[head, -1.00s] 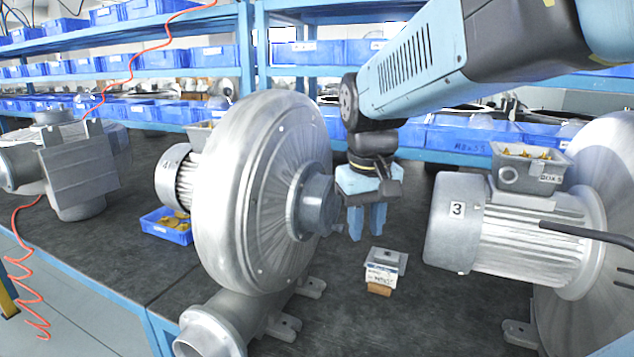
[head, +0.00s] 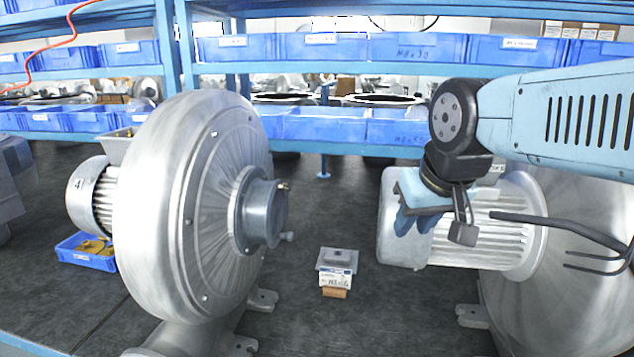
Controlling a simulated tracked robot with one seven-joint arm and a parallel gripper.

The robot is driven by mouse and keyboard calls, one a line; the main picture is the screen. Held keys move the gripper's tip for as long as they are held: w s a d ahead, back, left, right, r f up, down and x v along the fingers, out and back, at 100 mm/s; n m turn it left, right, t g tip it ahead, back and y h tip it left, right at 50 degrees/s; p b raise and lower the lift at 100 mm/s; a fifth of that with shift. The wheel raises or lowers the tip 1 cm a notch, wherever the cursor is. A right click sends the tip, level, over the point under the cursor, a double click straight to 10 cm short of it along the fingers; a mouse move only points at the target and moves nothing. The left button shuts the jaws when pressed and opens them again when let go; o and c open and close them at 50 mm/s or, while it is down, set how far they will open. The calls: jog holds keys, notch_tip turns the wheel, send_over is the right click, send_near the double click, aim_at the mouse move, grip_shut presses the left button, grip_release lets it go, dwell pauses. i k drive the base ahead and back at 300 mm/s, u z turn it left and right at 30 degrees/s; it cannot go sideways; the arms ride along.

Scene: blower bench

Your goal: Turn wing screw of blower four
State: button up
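Blower four (head: 200,215) is the large round metal blower at the left in the head view. Its motor (head: 92,195) behind bears the label 4. A grey inlet collar (head: 262,215) faces right. A small brass-coloured fitting (head: 283,185) shows at the collar's upper edge and a small grey knob (head: 288,236) at its lower right. I cannot tell which one is the wing screw. The gap between the fingers is unclear.
Another blower (head: 590,240) with its motor (head: 400,190) and a dark cable (head: 550,222) stands at the right. A small labelled block (head: 337,262) sits on the dark bench between the blowers. A blue bin (head: 88,258) is at the left. Shelves of blue bins (head: 325,47) run behind.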

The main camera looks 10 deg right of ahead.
aim_at(281, 185)
jog(key=z, duration=0.3)
jog(key=k, duration=1.75)
jog(key=u, duration=0.8)
jog(key=i, duration=1.65)
jog(key=z, duration=0.05)
